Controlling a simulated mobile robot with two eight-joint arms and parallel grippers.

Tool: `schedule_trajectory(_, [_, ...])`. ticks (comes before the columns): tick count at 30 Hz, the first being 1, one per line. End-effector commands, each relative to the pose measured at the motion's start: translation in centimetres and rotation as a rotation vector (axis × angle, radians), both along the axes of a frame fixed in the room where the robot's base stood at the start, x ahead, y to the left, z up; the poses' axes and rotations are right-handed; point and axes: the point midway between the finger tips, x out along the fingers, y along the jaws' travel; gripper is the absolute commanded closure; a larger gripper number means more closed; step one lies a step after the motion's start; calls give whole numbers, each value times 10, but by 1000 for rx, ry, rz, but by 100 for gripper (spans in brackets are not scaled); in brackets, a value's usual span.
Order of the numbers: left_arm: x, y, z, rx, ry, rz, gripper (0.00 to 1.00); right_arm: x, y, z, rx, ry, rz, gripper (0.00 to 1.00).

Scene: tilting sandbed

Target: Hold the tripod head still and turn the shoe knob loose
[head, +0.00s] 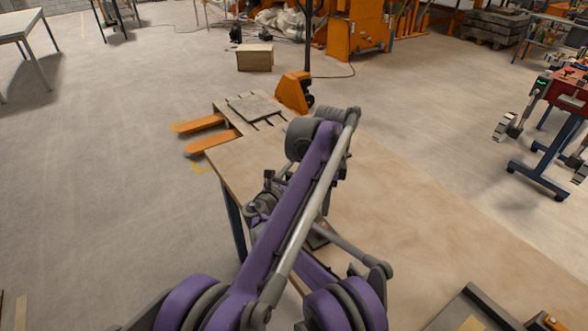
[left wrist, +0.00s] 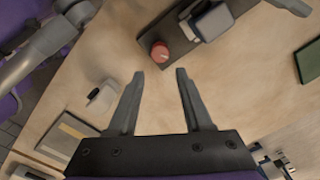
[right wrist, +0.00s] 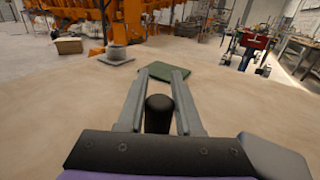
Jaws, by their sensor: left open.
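A dark flat base with a round red knob (left wrist: 160,52) and a grey block-like head (left wrist: 212,20) lies at the top of the left wrist view. I take these to be the shoe knob and tripod head. My left gripper (left wrist: 160,74) is open and empty, its fingertips a little short of the red knob. The handle's link to the head is not visible there. My purple arm hides most of this in the head view.
The wooden bench (head: 420,215) is largely clear to the right. A dark green pad (right wrist: 170,71) lies beyond the right gripper. A small pale object (left wrist: 103,96) and a shallow tray (left wrist: 68,135) lie left of the left gripper. An orange pallet jack (head: 294,92) stands beyond the bench.

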Motion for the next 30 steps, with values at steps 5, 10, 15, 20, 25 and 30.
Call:
schedule_trajectory(5, [0,0,0,0,0,0,50,0,0,0,0,0,0,100])
schedule_trajectory(10, [0,0,0,0,0,0,50,0,0,0,0,0,0,100])
schedule_trajectory(15, [0,0,2,0,0,-60,26,0,0,0,0,0,0,100])
schedule_trajectory(20, [0,0,7,0,0,-283,26,0,0,0,0,0,0,100])
schedule_trajectory(25, [0,0,13,0,0,-528,26,0,0,0,0,0,0,100])
schedule_trajectory(30, [0,0,14,0,0,-656,26,0,0,0,0,0,0,100])
